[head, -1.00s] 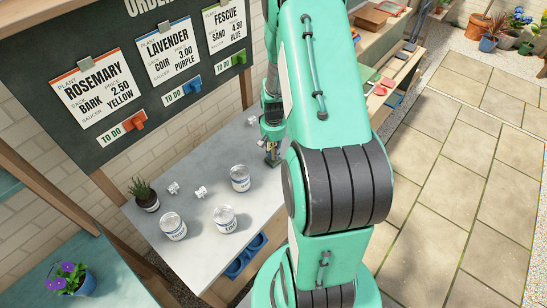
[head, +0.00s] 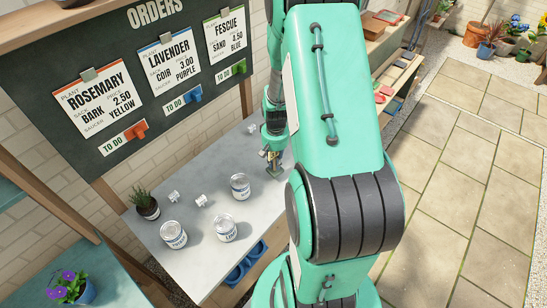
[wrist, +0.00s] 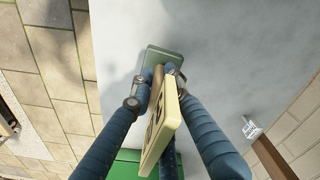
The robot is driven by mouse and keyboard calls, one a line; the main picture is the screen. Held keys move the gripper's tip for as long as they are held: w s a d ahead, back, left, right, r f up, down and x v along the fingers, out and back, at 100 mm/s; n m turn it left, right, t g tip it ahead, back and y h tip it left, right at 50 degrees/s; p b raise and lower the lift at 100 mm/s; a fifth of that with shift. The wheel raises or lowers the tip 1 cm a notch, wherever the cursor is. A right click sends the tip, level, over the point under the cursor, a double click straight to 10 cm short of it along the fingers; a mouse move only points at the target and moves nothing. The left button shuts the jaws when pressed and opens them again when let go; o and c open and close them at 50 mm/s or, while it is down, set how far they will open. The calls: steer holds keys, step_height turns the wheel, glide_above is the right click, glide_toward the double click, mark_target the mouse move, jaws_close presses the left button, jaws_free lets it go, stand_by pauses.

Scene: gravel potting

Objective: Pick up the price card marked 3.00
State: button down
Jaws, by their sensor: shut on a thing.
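My gripper (wrist: 160,90) is shut on a cream price card (wrist: 160,125) in the wrist view. The card stands on a short wooden stem with a flat grey-green foot (wrist: 165,58). Dark print on the card faces left and is too slanted to read, so I cannot confirm 3.00. In the head view my gripper (head: 270,154) is over the far end of the grey counter (head: 200,247), with the foot (head: 276,170) just under it. I cannot tell whether the foot touches the counter.
Several white cans (head: 240,187) and a small potted plant (head: 145,204) stand on the counter's near part. Small white items (head: 201,201) lie among them. The counter beside my gripper is clear.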

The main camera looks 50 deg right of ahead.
steer(key=s+a+r+p, duration=0.1)
steer(key=s+a, duration=0.6)
steer(key=s, duration=0.2)
steer(key=shift+s+a, duration=0.2)
steer(key=shift+a, duration=0.15)
steer(key=shift+r, duration=0.1)
